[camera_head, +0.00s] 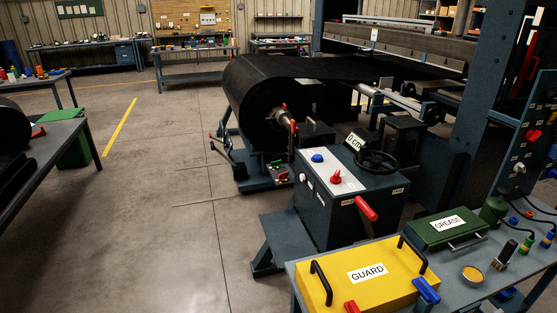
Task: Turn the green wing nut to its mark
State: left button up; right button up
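No green wing nut can be made out for certain. A small green part (275,164) shows low on the roll stand, near red parts, but it is too small to tell its shape or any mark. The roll stand carries a large black belt roll (258,98) with a red-ended shaft. Neither of my grippers is in view.
A control cabinet (352,215) with a black handwheel (377,163) and a red handle (366,208) stands at the centre right. In front, a bench holds a yellow GUARD cover (368,291) and a green GREASE box (447,230). Open floor (150,220) lies left.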

aim_at(276, 165)
jog(key=i+j+z, duration=0.15)
jog(key=j, duration=0.2)
jog(key=i+j+z, duration=0.2)
jog(key=j, duration=0.15)
jog(key=i+j+z, duration=0.15)
jog(key=j, duration=0.2)
jog(key=i+j+z, duration=0.2)
jog(key=j, duration=0.2)
jog(key=j+z, duration=0.15)
jog(key=j, duration=0.25)
